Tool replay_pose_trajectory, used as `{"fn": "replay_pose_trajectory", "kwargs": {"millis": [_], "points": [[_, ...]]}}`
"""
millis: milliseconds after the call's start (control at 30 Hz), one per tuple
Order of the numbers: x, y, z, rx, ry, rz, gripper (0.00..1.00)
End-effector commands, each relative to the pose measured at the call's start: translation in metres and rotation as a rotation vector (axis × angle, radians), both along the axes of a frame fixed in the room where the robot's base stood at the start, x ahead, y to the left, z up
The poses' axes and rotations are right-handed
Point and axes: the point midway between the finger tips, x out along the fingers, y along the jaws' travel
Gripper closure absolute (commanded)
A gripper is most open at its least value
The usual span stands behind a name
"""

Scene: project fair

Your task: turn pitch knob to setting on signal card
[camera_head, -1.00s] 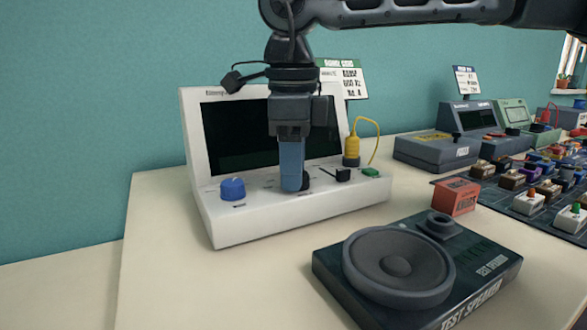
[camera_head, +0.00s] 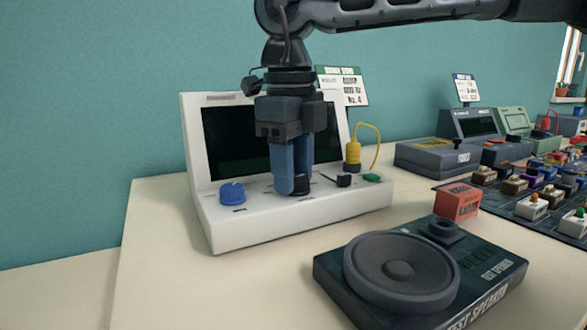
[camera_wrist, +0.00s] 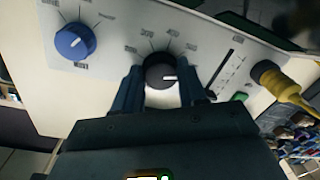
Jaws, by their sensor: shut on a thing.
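My gripper (camera_head: 292,190) points down over the white console (camera_head: 225,230), its blue fingers on either side of a black knob (camera_head: 300,188) and shut on it. In the wrist view the black knob (camera_wrist: 160,73) sits between the two fingertips, and its white pointer line points right in that picture. A blue knob (camera_head: 232,192) is to the left. The signal card (camera_head: 343,86) stands behind the console, partly hidden by my gripper; its lower line looks like "No. 4", the rest is unclear.
A black slider (camera_head: 343,180), a green button (camera_head: 371,178) and a yellow plug (camera_head: 353,154) with a cable lie right of the knob. A speaker box (camera_head: 400,272) and a red block (camera_head: 457,200) stand in front. The table at left is clear.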

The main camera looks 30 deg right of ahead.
Motion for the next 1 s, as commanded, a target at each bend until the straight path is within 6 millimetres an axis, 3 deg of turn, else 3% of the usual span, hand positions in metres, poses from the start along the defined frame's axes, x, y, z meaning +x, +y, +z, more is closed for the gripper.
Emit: {"fn": "replay_pose_trajectory", "kwargs": {"millis": [267, 300, 567, 833, 1000], "points": [[0.000, 0.000, 0.001, 0.000, -0.002, -0.003, 0.89], [0.000, 0.000, 0.001, 0.000, -0.002, -0.003, 0.58], [0.000, 0.000, 0.000, 0.000, 0.000, -0.001, 0.33], [0.000, 0.000, 0.001, 0.000, 0.000, -0.001, 0.33], [0.000, 0.000, 0.013, -0.002, -0.001, -0.001, 0.33]]}}
